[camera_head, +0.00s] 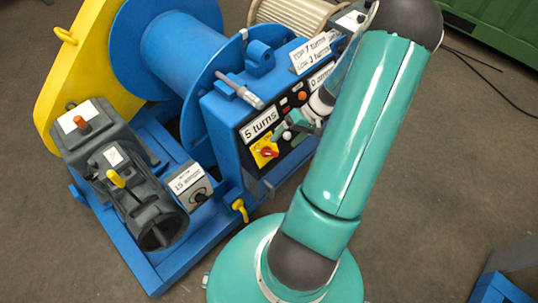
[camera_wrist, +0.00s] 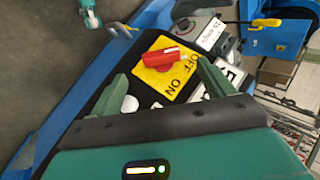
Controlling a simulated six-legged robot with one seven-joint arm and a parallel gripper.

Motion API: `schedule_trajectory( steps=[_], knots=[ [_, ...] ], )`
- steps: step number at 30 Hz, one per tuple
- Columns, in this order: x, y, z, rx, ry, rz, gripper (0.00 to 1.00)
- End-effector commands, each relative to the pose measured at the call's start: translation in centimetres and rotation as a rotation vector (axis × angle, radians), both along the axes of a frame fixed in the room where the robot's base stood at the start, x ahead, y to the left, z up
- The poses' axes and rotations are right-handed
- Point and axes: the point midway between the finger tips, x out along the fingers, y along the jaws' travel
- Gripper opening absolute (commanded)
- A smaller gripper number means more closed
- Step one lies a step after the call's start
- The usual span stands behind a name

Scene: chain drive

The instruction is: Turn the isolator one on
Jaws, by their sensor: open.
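The isolator is a red rotary handle (camera_wrist: 170,57) on a yellow plate (camera_wrist: 160,82) marked OFF and ON. In the wrist view the handle lies crosswise, with one end close to the word OFF. In the head view the red handle (camera_head: 268,153) sits on the dark front panel of the blue cabinet, below the "5 turns" label. My gripper (camera_wrist: 163,79) is open and empty, with its green fingers on either side of the yellow plate and the handle apart beyond them. In the head view my gripper (camera_head: 291,127) is beside the isolator, partly hidden by my arm.
The panel also carries buttons and a "5 turns" label (camera_head: 259,124). A small box with a dial (camera_head: 192,187) is to the left. A blue drum (camera_head: 182,50), yellow guard (camera_head: 75,60) and grey motor (camera_head: 130,190) stand left. The floor at right is mostly clear.

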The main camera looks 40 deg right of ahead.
Motion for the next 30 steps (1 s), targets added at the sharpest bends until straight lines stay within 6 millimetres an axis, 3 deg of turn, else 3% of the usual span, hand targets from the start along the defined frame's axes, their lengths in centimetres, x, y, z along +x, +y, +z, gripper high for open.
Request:
schedule_trajectory(
  steps=[12,25,30],
  knots=[
    [2.0,4.9,-5.9,0.003,0.002,0.003,0.81],
    [2.4,5.8,-7.0,-0.001,0.001,0.003,0.81],
    [2.3,5.8,-6.9,-0.001,0.001,0.003,0.49]
  ],
)
